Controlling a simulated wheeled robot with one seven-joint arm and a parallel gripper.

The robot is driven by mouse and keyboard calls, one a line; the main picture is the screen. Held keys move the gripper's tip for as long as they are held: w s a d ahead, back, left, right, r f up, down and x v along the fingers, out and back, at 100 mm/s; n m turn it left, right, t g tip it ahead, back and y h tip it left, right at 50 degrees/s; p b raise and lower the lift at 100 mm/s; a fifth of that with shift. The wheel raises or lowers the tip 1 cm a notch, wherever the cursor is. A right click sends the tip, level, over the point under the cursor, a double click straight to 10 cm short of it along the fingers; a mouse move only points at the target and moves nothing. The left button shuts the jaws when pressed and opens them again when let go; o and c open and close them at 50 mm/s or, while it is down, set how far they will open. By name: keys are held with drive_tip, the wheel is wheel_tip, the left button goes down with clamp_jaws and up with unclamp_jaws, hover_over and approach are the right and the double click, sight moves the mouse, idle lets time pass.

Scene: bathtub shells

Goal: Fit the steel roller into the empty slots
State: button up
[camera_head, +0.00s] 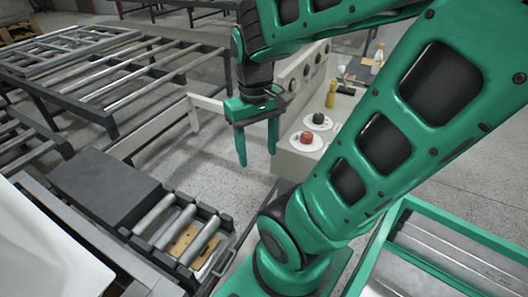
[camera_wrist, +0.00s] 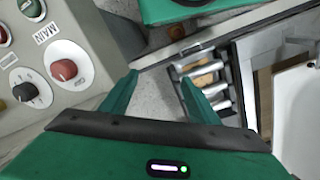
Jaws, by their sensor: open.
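My gripper (camera_head: 256,160) is open and empty, pointing down over the floor, well above and to the right of the roller frame. Its two green fingers also show in the wrist view (camera_wrist: 158,86). The dark roller frame (camera_head: 228,219) at the lower left carries a few steel rollers (camera_head: 178,227) side by side, with tan wood showing under them. Beyond the right-hand roller the frame has a stretch without a roller, where a pale piece lies below. In the wrist view the rollers (camera_wrist: 208,70) show right of the fingers. I cannot tell a separate loose roller.
A green-edged bin (camera_head: 405,212) with long grey bars inside is at the lower right. A white tub shell (camera_head: 40,250) is at lower left. Conveyor racks (camera_head: 118,130) stand behind.

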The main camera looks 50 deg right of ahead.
drive_tip(key=s+m, duration=0.2)
drive_tip(key=s, duration=0.1)
drive_tip(key=shift+r, duration=0.2)
drive_tip(key=shift+w+f, duration=0.25)
drive_tip(key=shift+w, duration=0.35)
idle(1.4)
